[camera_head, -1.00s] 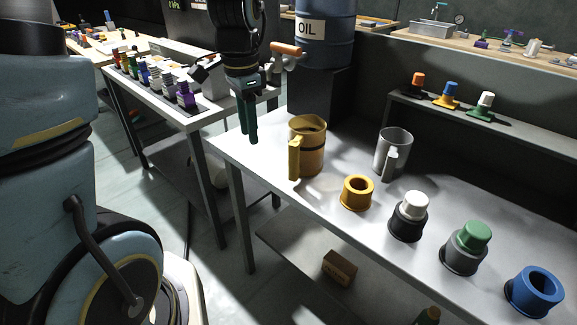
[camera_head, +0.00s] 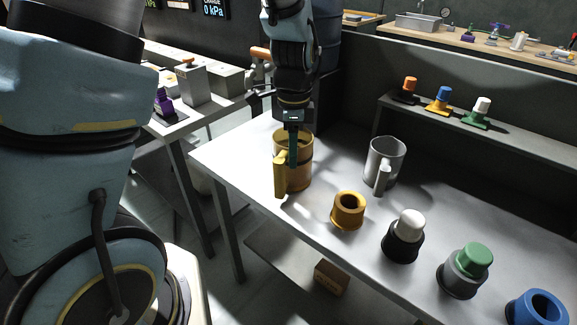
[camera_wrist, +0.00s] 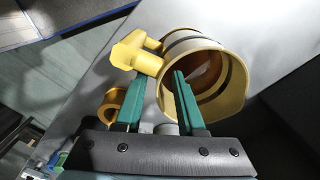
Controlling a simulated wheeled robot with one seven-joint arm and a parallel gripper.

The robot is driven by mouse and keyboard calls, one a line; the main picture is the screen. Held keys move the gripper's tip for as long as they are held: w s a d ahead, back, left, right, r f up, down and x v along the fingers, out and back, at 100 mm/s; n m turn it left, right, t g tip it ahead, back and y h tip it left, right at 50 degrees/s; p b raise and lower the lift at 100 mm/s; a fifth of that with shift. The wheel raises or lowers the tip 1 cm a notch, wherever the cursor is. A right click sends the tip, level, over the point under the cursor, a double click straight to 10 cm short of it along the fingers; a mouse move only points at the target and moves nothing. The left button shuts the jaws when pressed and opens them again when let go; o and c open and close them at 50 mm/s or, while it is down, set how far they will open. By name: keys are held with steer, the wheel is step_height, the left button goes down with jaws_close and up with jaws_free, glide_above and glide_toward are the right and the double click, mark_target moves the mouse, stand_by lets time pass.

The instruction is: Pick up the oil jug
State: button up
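The yellow jug with dark bands (camera_head: 305,172), which I take as the oil jug, stands upright near the table's far left end. Its yellow handle (camera_head: 280,175) faces the front left. My gripper (camera_head: 293,160) points down over the jug. In the wrist view my gripper's green fingers (camera_wrist: 160,77) are apart, with nothing seen clamped between them. The right finger overlaps the open mouth of the jug (camera_wrist: 236,85); the left finger is outside the rim, beside the handle (camera_wrist: 135,52). I cannot tell whether either finger touches the jug.
A grey jug (camera_head: 388,160) stands just right of it. A yellow ring (camera_head: 348,208), a black piece with white top (camera_head: 404,240), a grey piece with green top (camera_head: 463,272) and a blue ring (camera_head: 537,308) line the table (camera_head: 235,165). A shelf (camera_head: 520,140) runs behind.

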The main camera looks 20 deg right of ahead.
steer(key=shift+f, duration=1.3)
jaws_close()
stand_by(0.4)
